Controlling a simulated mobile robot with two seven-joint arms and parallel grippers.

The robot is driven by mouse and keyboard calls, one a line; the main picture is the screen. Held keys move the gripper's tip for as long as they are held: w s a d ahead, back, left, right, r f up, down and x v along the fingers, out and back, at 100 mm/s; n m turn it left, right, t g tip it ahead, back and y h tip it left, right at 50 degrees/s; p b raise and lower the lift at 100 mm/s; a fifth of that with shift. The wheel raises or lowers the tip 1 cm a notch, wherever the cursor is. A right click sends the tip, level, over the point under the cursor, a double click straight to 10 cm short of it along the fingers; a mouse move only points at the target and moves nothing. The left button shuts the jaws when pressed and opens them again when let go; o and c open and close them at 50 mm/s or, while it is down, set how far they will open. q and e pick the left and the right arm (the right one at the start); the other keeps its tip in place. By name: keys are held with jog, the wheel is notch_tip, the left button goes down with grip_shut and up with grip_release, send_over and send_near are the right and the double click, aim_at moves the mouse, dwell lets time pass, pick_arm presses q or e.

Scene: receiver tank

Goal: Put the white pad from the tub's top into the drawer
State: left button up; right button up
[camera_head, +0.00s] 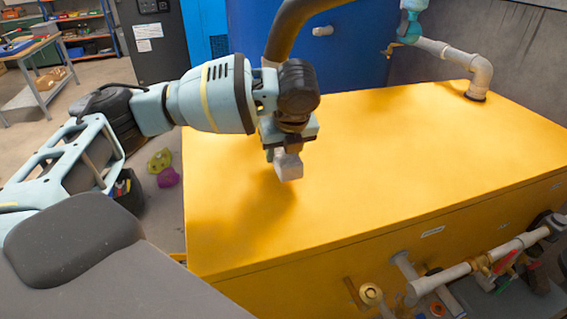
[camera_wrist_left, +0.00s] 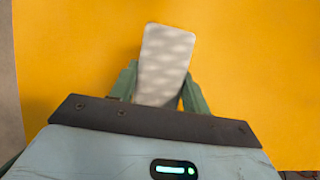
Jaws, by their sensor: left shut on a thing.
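The white pad (camera_head: 289,168) is a small pale block held in my left gripper (camera_head: 277,152) over the yellow tub's top (camera_head: 400,160). In the left wrist view the white pad (camera_wrist_left: 166,62) sits between the two green fingers of my left gripper (camera_wrist_left: 158,88), which are shut on it. A shadow lies on the tub's top below and left of the gripper; I cannot tell exactly how high the pad is above the surface. My right gripper is not in view. I cannot make out the drawer in either view.
Pipes and valves (camera_head: 470,270) run along the tub's front side. A pipe elbow (camera_head: 480,75) rises from its back right corner, and a blue tank (camera_head: 350,50) stands behind. A workbench (camera_head: 35,65) is at the far left. Most of the tub's top is clear.

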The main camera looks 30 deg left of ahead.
pick_arm(q)
jog(key=shift+f, duration=1.75)
jog(key=shift+f, duration=0.15)
jog(key=o, duration=1)
jog(key=v, duration=1.2)
